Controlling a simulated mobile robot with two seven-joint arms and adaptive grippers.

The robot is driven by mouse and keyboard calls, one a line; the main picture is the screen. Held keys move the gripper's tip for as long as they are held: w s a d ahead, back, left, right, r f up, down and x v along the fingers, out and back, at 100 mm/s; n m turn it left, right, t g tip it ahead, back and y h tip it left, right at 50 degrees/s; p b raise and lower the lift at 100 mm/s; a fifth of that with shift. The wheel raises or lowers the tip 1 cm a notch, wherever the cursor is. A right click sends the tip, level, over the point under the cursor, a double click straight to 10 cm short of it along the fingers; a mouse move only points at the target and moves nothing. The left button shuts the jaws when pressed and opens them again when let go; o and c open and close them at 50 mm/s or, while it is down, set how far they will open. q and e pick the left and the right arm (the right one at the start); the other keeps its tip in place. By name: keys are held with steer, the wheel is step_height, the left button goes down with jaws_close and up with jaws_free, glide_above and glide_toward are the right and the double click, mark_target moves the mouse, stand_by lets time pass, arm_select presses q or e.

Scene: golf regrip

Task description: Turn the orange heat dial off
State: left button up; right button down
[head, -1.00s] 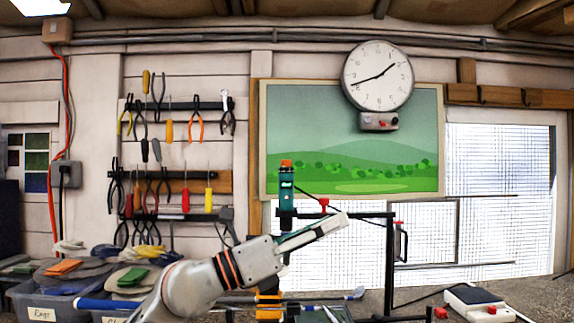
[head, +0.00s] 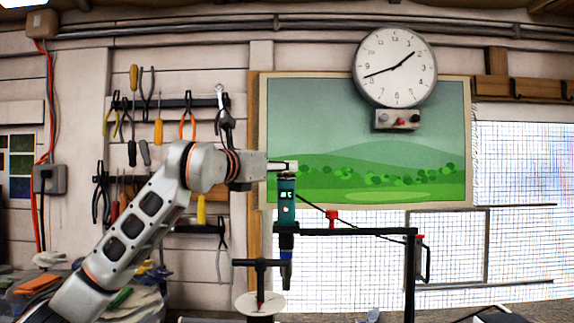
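A teal tool body with a small lit display (head: 287,200) stands upright, held by a black stand bar (head: 345,231), with a dark nozzle (head: 286,272) pointing down. The orange dial at its top is hidden behind my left gripper (head: 288,166). That gripper comes in level from the left, its fingertips at the top of the teal body. I cannot tell whether the fingers are closed on the dial or touching it. My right gripper is not in view.
A white round disc (head: 260,304) with a black T-shaped piece (head: 259,264) is below the tool. A red knob (head: 332,216) sits above the stand bar. A clock (head: 395,67) and pliers (head: 187,118) hang behind. Bins with gloves are at lower left.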

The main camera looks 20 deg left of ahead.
arm_select(q)
steer(key=shift+x, duration=1.25)
steer(key=shift+w+d+p, duration=0.2)
steer(key=shift+w+p, duration=0.1)
steer(key=shift+w, duration=0.4)
steer(key=c, duration=1)
jaws_close()
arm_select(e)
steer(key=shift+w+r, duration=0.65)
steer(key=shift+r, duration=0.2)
